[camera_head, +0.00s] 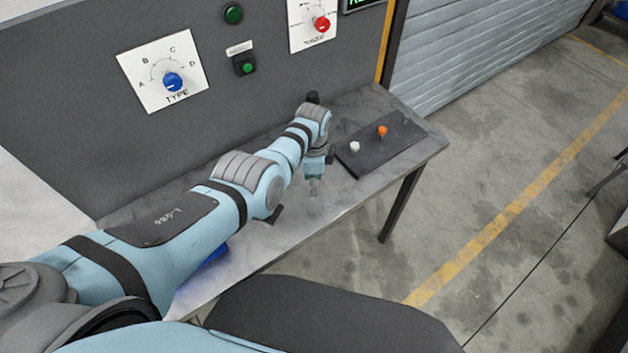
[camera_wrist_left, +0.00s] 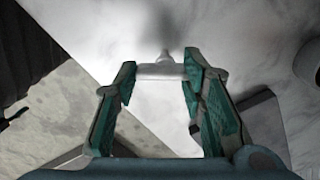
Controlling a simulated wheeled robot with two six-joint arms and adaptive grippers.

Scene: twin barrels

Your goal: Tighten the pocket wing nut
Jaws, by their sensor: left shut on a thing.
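My left gripper (camera_head: 314,184) points down over the grey table, to the left of a dark plate. In the left wrist view its two teal fingers (camera_wrist_left: 160,76) are closed on the sides of a pale grey crosswise piece, which looks like the wing nut (camera_wrist_left: 160,70). In the head view the piece is too small to make out clearly at the fingertips. Whether it touches the table, and how its thread sits, I cannot tell. My right gripper is not in view.
The dark plate (camera_head: 378,146) bears a white knob (camera_head: 355,147) and an orange knob (camera_head: 382,131). A grey panel behind has a blue TYPE dial (camera_head: 172,82), a red dial (camera_head: 321,24) and green buttons. The table's (camera_head: 290,226) front strip is mostly bare, with floor beyond its edge.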

